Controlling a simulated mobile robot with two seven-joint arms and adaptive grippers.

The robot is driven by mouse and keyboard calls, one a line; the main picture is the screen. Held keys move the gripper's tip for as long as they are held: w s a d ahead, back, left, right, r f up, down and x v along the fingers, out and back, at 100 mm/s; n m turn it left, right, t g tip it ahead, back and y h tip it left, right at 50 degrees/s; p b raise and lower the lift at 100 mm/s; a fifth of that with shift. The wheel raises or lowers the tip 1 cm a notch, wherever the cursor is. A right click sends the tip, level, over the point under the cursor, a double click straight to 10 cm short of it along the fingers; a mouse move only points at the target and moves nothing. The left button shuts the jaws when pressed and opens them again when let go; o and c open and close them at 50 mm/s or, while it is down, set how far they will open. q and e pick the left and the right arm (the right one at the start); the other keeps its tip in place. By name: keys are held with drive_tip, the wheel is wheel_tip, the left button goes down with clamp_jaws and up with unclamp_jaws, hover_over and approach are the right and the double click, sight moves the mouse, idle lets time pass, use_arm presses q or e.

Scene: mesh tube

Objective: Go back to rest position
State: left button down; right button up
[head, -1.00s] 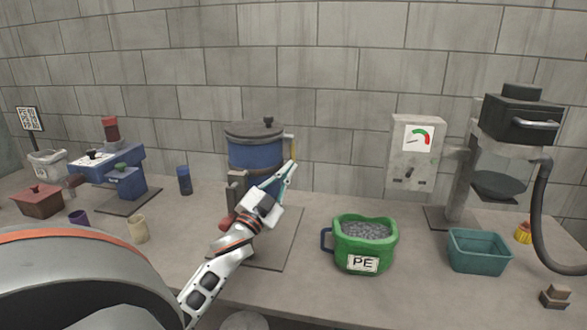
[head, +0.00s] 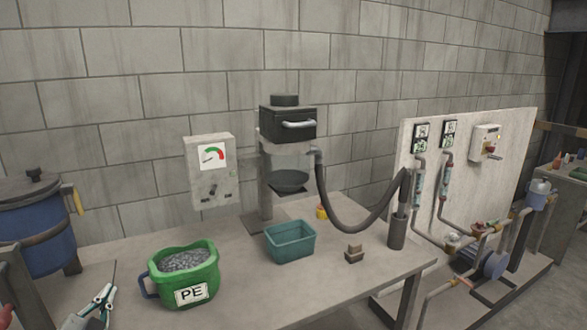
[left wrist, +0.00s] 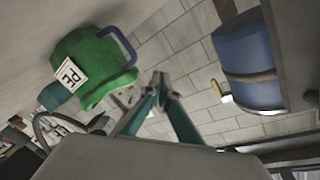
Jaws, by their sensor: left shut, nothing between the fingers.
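My left gripper (head: 103,300) shows at the lower left of the head view, over the table beside the blue vessel. In the left wrist view its two teal fingers (left wrist: 160,80) meet at the tips, shut with nothing between them. My right gripper is in neither view. The green PE bucket (head: 187,262), full of grey granules, stands on the table to the right of my left gripper, apart from it. It also shows at the upper left of the left wrist view (left wrist: 85,60).
The blue lidded vessel (head: 38,235) stands at the left; it shows in the wrist view (left wrist: 247,60) too. A gauge box (head: 210,172), a black-topped machine with a hose (head: 288,125), a teal bin (head: 290,241) and a pipe panel (head: 470,150) lie to the right. Bare table lies in front.

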use_arm(q)
drive_tip(key=s+d+f+g, duration=0.1)
drive_tip(key=s+d+f, duration=0.1)
drive_tip(key=s+f, duration=0.1)
drive_tip(key=s+d+f+g, duration=0.2)
drive_tip(key=s+f, duration=0.1)
drive_tip(key=s+d+f+g, duration=0.1)
drive_tip(key=s+d+f, duration=0.1)
drive_tip(key=s+f, duration=0.1)
drive_tip(key=shift+f+m, duration=0.3)
drive_tip(key=shift+f, duration=0.2)
drive_tip(key=s+d+f+m+g+h, duration=0.1)
drive_tip(key=s+d+f+g, duration=0.15)
drive_tip(key=s, duration=0.35)
drive_tip(key=s+d+f+g, duration=0.2)
drive_tip(key=s+d+f, duration=0.1)
drive_tip(key=s, duration=0.2)
drive_tip(key=w+d+f+n+t+h, duration=0.1)
drive_tip(key=d+f+n+t+h, duration=0.1)
drive_tip(key=d+f+h, duration=0.5)
drive_tip(key=d+f+t, duration=0.1)
drive_tip(key=d+f, duration=0.5)
drive_tip(key=d, duration=0.3)
drive_tip(key=shift+w+f+n, duration=0.3)
drive_tip(key=shift+w+f, duration=0.05)
drive_tip(key=shift+w, duration=0.05)
